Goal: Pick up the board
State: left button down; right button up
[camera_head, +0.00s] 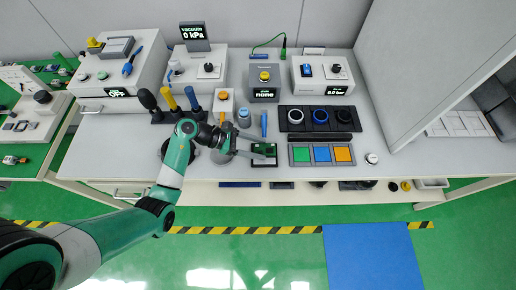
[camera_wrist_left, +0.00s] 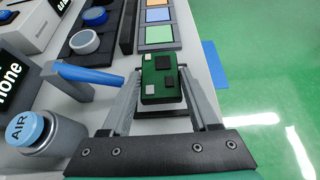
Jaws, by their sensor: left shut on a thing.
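The board (camera_head: 266,149) is a small green circuit board with dark and silver parts. It is at the front of the bench, over a dark holder (camera_head: 264,163). My left gripper (camera_head: 258,150) is shut on the board, reaching in from the left. In the left wrist view the board (camera_wrist_left: 161,80) sits between the two grey fingers, one along each side. Its underside is hidden, so I cannot tell whether it still touches the holder. My right gripper is in neither view.
A tray with green, blue and orange pads (camera_head: 321,165) is just right of the board. A blue-handled tool (camera_wrist_left: 85,76) and an AIR canister (camera_wrist_left: 40,130) stand close left in the wrist view. The bench's front edge is close; a white-topped knob (camera_head: 371,158) stands farther right.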

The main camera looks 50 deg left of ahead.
pick_arm(q)
jog(key=s+d+r+p, duration=0.1)
jog(key=d+r+p, duration=0.5)
jog(key=d+r, duration=0.5)
jog(key=d, duration=0.3)
jog(key=shift+s, duration=0.35)
